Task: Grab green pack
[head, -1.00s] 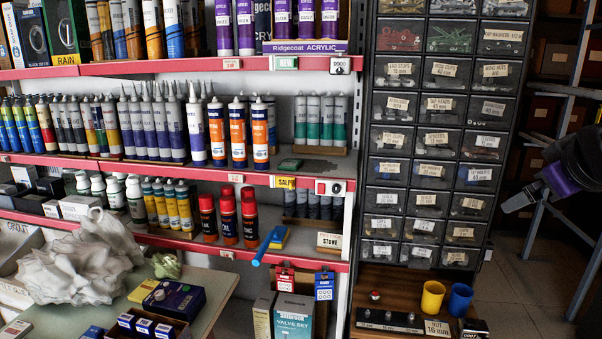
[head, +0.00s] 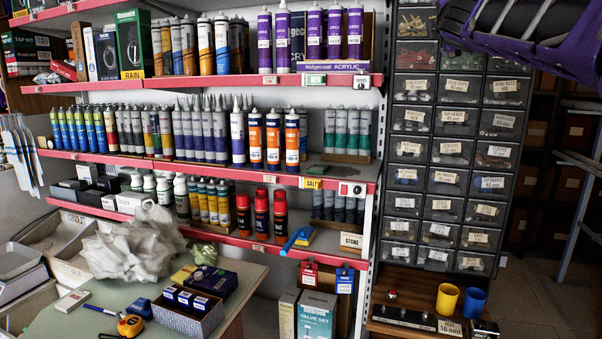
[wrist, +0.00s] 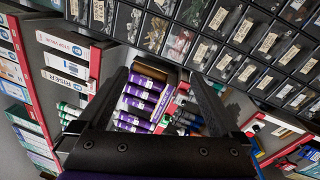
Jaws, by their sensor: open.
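My gripper (wrist: 158,76) is open in the wrist view, its two dark fingers spread with nothing held between them. In the head view only a purple and dark part of my arm shows at the upper right; the fingertips are not seen there. A crumpled pale green thing (head: 204,254) lies on the table. I cannot tell for certain which is the green pack. I cannot make out either in the wrist view.
Purple tubes (wrist: 140,102) show beyond my fingers, with labelled drawers (wrist: 255,38) above them. The drawer cabinet (head: 446,160) stands right of the shelves. A yellow cup (head: 447,299) and a blue cup (head: 473,303) stand low in front. The table (head: 250,282) holds boxes and a tape measure.

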